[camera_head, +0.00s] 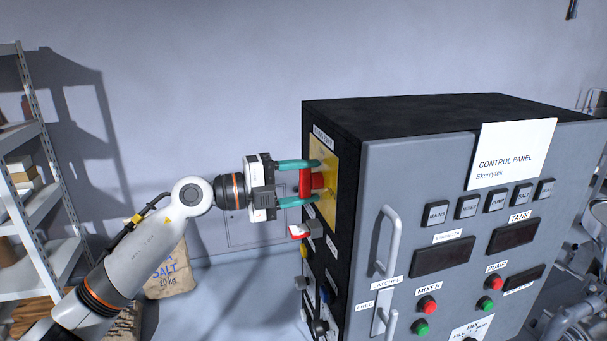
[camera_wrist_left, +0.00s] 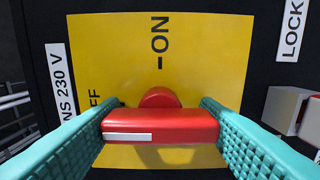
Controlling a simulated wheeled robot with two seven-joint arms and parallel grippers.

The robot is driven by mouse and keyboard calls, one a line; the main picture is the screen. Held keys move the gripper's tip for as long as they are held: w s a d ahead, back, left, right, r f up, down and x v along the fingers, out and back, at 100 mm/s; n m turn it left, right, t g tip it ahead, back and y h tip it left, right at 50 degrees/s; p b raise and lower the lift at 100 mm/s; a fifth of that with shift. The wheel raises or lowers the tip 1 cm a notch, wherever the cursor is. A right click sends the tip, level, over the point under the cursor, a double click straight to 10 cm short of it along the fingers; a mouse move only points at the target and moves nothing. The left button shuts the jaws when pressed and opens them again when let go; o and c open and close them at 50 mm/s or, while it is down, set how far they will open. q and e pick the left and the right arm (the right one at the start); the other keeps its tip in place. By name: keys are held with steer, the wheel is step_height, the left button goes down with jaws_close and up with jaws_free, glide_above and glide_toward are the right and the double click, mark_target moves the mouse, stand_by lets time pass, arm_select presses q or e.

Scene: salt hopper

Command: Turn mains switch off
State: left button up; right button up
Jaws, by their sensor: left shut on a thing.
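The mains switch is a red handle (camera_head: 306,182) on a yellow plate (camera_head: 328,205) on the left side of the dark control cabinet. In the left wrist view the red handle (camera_wrist_left: 160,126) lies crosswise in the picture, with a white stripe towards its left end. The yellow plate (camera_wrist_left: 205,60) carries "ON" at the top and a partly covered "FF" at the left. My left gripper (camera_head: 298,184) has its teal fingers on both sides of the handle, shut on it; the fingers also show in the left wrist view (camera_wrist_left: 160,130). My right gripper is not in view.
The control cabinet (camera_head: 420,160) has a door handle (camera_head: 387,240) and several buttons on its front. A red-and-grey lock part (camera_head: 303,231) juts out just below the switch. A shelf (camera_head: 22,190) and a salt sack (camera_head: 168,272) stand at the left.

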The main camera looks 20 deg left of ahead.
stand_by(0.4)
arm_select(q)
steer(key=o, duration=1)
steer(key=shift+a, duration=0.1)
steer(key=shift+s+a+f+b, duration=0.15)
steer(key=shift+s+a+b, duration=0.05)
steer(key=shift+a+b, duration=0.15)
steer(key=b+v, duration=0.5)
steer(key=v, duration=0.6)
steer(key=shift+s+b, duration=0.1)
steer(key=shift+b, duration=0.25)
